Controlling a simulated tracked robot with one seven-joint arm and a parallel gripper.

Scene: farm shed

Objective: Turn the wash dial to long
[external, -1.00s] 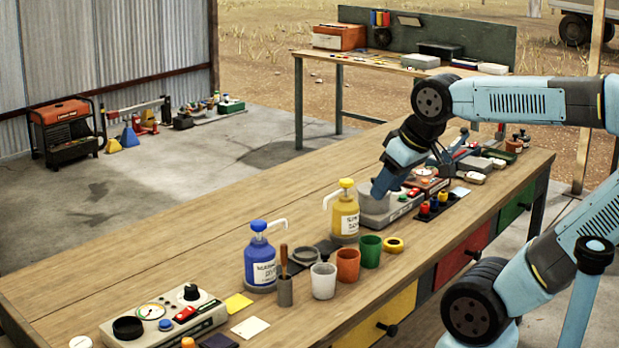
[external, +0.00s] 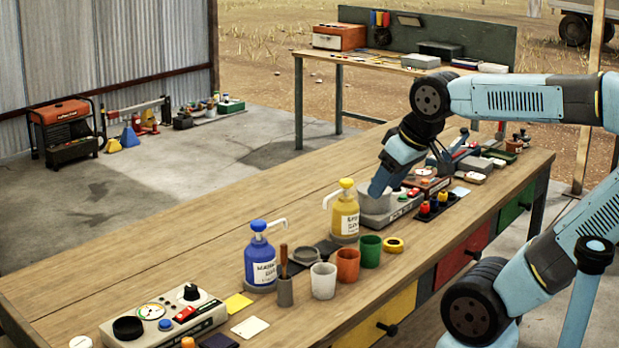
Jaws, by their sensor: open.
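My gripper (external: 379,188) points down at the grey tub on a low grey unit (external: 404,210) in the middle right of the bench. Its fingertips are small and partly lost against the tub (external: 373,204), so I cannot tell whether they touch anything. A red part and small controls show on the unit beside the gripper. I cannot make out a wash dial or its markings there; my wrist covers part of the unit. Another control box (external: 165,326) at the near left has a round gauge (external: 151,311), a black knob (external: 191,292) and a red switch (external: 186,314).
A yellow pump bottle (external: 345,215), a blue pump bottle (external: 260,262), and white (external: 323,281), orange (external: 348,265) and green (external: 370,251) cups stand left of my gripper. A black rack with coloured pieces (external: 433,208) is close on its right. The bench's left-rear top is clear.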

